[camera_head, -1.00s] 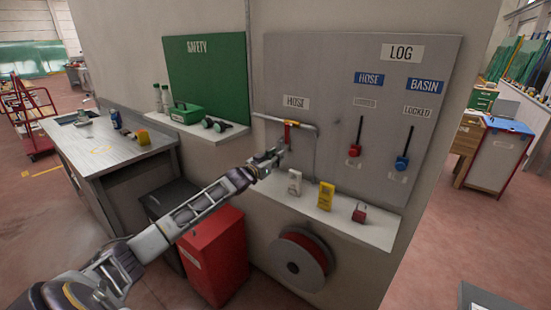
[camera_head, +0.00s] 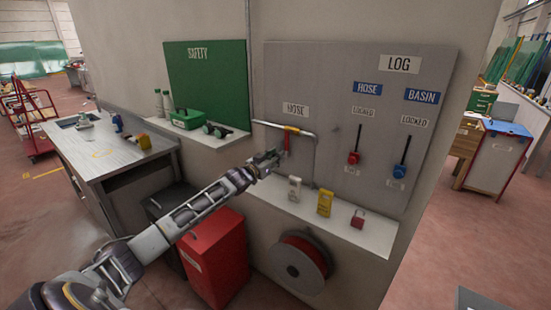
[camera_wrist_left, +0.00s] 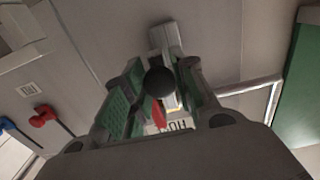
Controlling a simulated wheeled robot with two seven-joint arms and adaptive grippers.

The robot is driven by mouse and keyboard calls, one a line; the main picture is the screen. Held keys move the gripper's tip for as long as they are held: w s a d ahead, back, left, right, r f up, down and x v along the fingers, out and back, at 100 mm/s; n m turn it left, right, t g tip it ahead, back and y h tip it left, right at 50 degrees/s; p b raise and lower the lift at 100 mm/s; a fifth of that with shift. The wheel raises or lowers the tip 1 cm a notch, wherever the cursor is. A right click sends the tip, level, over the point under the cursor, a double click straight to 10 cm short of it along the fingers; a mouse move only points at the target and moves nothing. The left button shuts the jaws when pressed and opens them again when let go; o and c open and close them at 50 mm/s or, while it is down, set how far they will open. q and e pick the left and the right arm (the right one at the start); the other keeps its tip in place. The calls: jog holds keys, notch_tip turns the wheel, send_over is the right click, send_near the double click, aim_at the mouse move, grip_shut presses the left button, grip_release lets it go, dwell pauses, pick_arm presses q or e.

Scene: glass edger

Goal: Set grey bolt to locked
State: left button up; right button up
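In the head view my left gripper (camera_head: 277,155) is at the grey board, below the pipe and beside the red lever (camera_head: 287,143). In the left wrist view its fingers (camera_wrist_left: 160,90) are apart, with a dark round knob (camera_wrist_left: 160,82) between them. A light grey block (camera_wrist_left: 165,38) shows behind the knob; I cannot tell whether these are the grey bolt, or whether the fingers touch the knob. The gripper hides this spot in the head view. A red bolt (camera_head: 353,157) and a blue bolt (camera_head: 400,170) hang under LOCKED labels. My right gripper is not in view.
A bent pipe (camera_head: 303,132) with a yellow band runs above the gripper. Below is a shelf (camera_head: 340,228) with a white item (camera_head: 295,188), a yellow item (camera_head: 325,203) and a red padlock (camera_head: 357,218).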

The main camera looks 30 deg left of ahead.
pick_arm(q)
jog(key=o, duration=0.4)
jog(key=shift+r, duration=0.3)
jog(key=shift+f, duration=0.1)
jog(key=shift+s+a, duration=0.15)
jog(key=shift+s, duration=1.85)
jog(key=shift+s+a, duration=0.2)
jog(key=shift+s, duration=1.75)
jog(key=shift+s+a, duration=0.15)
jog(key=shift+s, duration=1.85)
jog(key=shift+m, duration=0.4)
